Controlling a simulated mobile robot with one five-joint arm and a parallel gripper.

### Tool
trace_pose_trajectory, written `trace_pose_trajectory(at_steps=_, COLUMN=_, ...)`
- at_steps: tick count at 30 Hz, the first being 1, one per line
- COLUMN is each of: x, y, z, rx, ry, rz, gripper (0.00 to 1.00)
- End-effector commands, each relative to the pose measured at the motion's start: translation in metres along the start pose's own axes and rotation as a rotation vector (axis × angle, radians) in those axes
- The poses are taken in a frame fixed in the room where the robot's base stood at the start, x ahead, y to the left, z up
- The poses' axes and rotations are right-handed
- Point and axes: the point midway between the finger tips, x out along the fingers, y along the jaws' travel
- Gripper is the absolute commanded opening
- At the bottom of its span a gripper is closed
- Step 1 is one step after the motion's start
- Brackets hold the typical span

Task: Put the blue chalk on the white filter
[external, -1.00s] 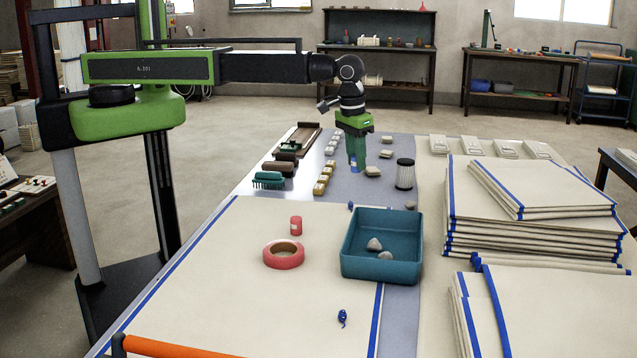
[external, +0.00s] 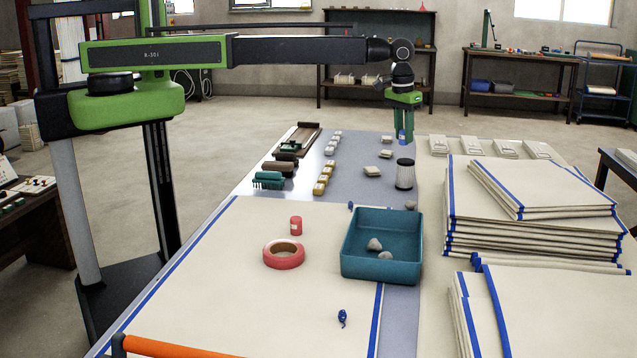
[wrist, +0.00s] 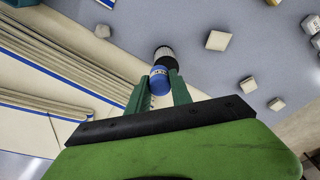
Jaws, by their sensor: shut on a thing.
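The blue chalk (external: 402,135) is a short blue cylinder with a pale label, which shows in the wrist view (wrist: 159,80). My gripper (external: 403,130) is shut on it, with one green finger on each side. The white filter (external: 404,174) is a pleated upright cylinder with dark ends, standing on the table. In the external view the chalk is higher in the picture than the filter, with a gap between them. In the wrist view the filter (wrist: 163,54) shows just beyond the chalk, partly hidden by it.
Beige blocks (external: 372,171) lie left of the filter. A teal bin (external: 350,245) with stones stands in front of it. Folded cloth stacks (external: 540,205) are at the right. A red tape roll (external: 284,255) and a red cylinder (external: 296,225) lie on the cloth.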

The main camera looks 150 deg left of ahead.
Motion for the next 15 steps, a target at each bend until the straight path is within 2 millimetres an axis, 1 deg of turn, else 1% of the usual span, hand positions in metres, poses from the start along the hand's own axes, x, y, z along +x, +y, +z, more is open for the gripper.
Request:
trace_pose_trajectory(at_steps=1, x=0.014, y=-0.003, z=-0.01, rx=-0.002, ry=0.0, rz=0.0, gripper=0.0)
trace_pose_trajectory(at_steps=3, x=0.019, y=-0.007, z=-0.018, rx=-0.001, ry=0.0, rz=0.0, gripper=0.0)
trace_pose_trajectory(at_steps=6, x=0.022, y=-0.011, z=-0.025, rx=0.0, ry=0.0, rz=0.0, gripper=0.0)
trace_pose_trajectory(at_steps=11, x=0.023, y=-0.011, z=-0.025, rx=0.001, ry=0.0, rz=0.0, gripper=0.0)
trace_pose_trajectory(at_steps=14, x=0.038, y=-0.011, z=-0.023, rx=0.0, ry=0.0, rz=0.001, gripper=0.0)
trace_pose_trajectory(at_steps=15, x=0.045, y=-0.011, z=-0.022, rx=0.0, ry=0.0, rz=0.001, gripper=0.0)
